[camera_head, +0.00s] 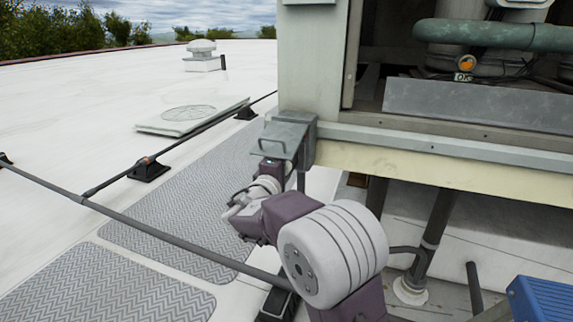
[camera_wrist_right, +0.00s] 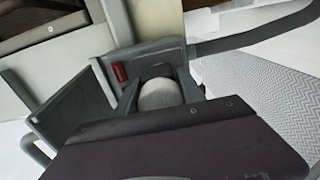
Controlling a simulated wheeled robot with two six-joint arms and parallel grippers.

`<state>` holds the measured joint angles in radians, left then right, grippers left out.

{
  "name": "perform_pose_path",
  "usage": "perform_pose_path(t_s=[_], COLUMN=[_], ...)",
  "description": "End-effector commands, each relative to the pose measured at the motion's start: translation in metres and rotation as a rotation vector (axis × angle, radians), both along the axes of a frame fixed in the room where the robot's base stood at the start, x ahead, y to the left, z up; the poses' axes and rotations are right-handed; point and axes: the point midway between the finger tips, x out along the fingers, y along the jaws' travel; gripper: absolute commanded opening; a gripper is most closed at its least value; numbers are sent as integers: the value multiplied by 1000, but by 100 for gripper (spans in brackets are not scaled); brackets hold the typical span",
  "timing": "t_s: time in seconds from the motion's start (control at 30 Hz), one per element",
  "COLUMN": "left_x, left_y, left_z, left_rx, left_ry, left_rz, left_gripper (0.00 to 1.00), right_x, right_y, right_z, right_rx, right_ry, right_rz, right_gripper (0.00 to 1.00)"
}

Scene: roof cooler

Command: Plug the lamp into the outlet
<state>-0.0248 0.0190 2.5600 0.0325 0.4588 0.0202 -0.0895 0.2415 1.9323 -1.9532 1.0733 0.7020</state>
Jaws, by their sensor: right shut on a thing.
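A grey metal outlet box (camera_head: 290,133) with its lid raised is fixed to the lower corner of the cooler cabinet. In the right wrist view the box (camera_wrist_right: 60,112) stands open just ahead of the gripper, with a small red part (camera_wrist_right: 120,72) on it. My right gripper (camera_head: 270,172) is at the box's underside. In the wrist view a pale rounded piece (camera_wrist_right: 160,95), apparently the plug, sits between the dark fingers, which are shut on it. Its front end is hidden, so I cannot tell whether it is in the socket. I cannot make out the lamp surely. My left gripper is out of view.
The cooler cabinet (camera_head: 460,165) overhangs on the right, with pipes and an orange round part (camera_head: 466,62) inside. Dark pipes (camera_head: 150,232) on low supports cross the white roof. Grey walkway mats (camera_head: 90,290) lie at left. A blue object (camera_head: 542,300) is at the lower right.

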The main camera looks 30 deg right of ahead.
Motion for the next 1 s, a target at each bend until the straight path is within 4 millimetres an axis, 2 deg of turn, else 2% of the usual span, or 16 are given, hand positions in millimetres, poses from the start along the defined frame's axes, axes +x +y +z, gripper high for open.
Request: perform_pose_path(t_s=[0.1,0.13,0.2,0.57,1.0], left_x=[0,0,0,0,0], left_y=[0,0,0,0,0], left_z=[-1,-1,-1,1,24], left_rx=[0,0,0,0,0], left_ry=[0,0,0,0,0], left_rz=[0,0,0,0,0], left_gripper=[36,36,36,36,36], right_x=[2,2,2,-1,-50], right_y=[-2,-1,-1,2,61], right_z=[0,0,0,1,2], right_rx=[0,0,-1,0,-1], right_ry=[-1,-1,-1,1,1], right_rz=[0,1,1,2,4], right_gripper=[11,55,72,72,72])
